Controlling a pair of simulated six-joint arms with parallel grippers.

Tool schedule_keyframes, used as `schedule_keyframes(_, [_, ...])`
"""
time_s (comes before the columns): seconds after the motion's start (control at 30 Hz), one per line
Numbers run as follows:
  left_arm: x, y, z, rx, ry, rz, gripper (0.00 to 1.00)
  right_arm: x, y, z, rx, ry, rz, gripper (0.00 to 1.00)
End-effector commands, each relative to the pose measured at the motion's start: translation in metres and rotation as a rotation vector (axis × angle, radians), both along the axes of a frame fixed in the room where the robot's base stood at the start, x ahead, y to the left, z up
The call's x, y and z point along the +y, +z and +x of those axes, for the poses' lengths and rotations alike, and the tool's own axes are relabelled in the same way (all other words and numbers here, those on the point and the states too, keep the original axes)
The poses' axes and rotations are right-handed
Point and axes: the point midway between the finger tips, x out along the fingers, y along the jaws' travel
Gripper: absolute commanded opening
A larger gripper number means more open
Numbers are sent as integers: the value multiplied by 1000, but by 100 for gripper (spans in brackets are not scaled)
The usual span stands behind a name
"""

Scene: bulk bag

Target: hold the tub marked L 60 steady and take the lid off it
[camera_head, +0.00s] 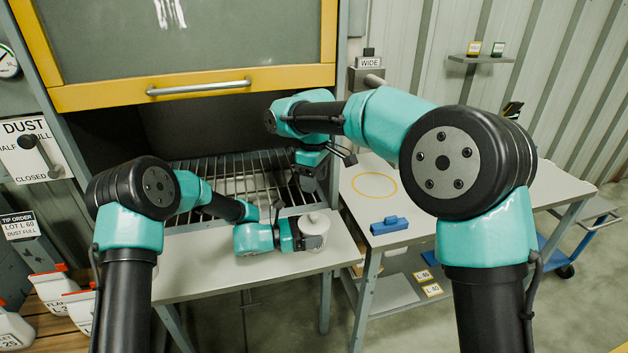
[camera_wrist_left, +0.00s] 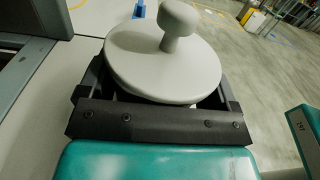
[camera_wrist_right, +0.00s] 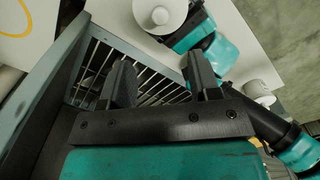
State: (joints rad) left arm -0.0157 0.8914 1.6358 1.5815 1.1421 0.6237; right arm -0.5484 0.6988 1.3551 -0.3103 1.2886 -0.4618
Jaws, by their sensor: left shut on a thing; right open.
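The tub (camera_head: 315,243) is small and pale and stands on the grey bench in front of the grating. Its round lid (camera_head: 314,224) with a knob is on top; in the left wrist view the lid (camera_wrist_left: 135,62) covers most of the tub. No marking on the tub is readable. My left gripper (camera_head: 300,240) is shut on the tub from the left, its fingers below the lid rim. My right gripper (camera_head: 318,178) is open and empty, above and behind the tub over the grating. In the right wrist view the lid (camera_wrist_right: 140,14) lies beyond its fingers.
The grating (camera_head: 235,177) lies under a hood with a yellow-framed sash (camera_head: 190,88). A side table on the right holds a blue block (camera_head: 389,225) and a yellow ring (camera_head: 374,185). The bench left of the tub is clear. Several white containers (camera_head: 55,288) stand at lower left.

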Motion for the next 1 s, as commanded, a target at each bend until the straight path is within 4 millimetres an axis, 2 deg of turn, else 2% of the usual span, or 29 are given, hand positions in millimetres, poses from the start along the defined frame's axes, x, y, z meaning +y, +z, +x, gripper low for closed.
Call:
schedule_keyframes(0.2, [0, 0, 0, 1, 0, 0, 42, 0, -6, 0, 1, -103, 0, 57])
schedule_keyframes(0.67, [0, 0, 0, 1, 0, 0, 42, 0, -10, 0, 1, -107, 0, 57])
schedule_keyframes(0.87, [0, 0, 0, 1, 0, 0, 42, -1, -29, 0, 4, -108, -1, 57])
schedule_keyframes(1.0, [0, 0, 0, 1, 0, 0, 42, -1, -49, 0, 5, -108, -1, 57])
